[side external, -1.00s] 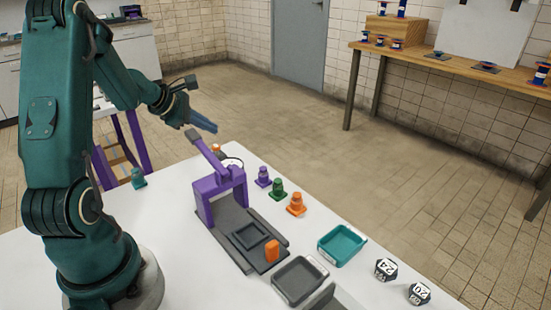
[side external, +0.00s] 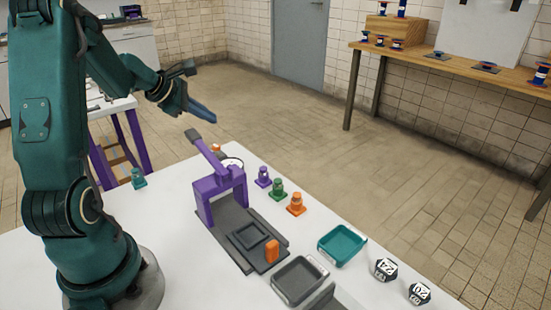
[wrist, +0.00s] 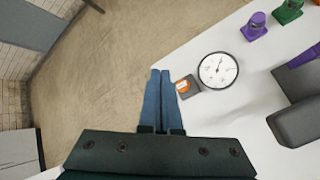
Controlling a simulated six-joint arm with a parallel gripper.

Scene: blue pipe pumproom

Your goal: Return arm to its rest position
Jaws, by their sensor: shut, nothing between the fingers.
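My gripper (side external: 201,111) is raised in the air beyond the far left edge of the white table (side external: 60,262). It is empty, and in the wrist view its two blue fingers (wrist: 160,75) lie side by side, shut. The purple press-like fixture (side external: 219,187) with its grey handle stands on the table, below and to the right of my gripper. Nothing touches the fingers.
A white dial gauge (wrist: 218,70) and a small orange-topped grey piece (wrist: 186,87) lie near the table edge. A teal tray (side external: 342,246) and grey tray (side external: 299,281) sit to the front right.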

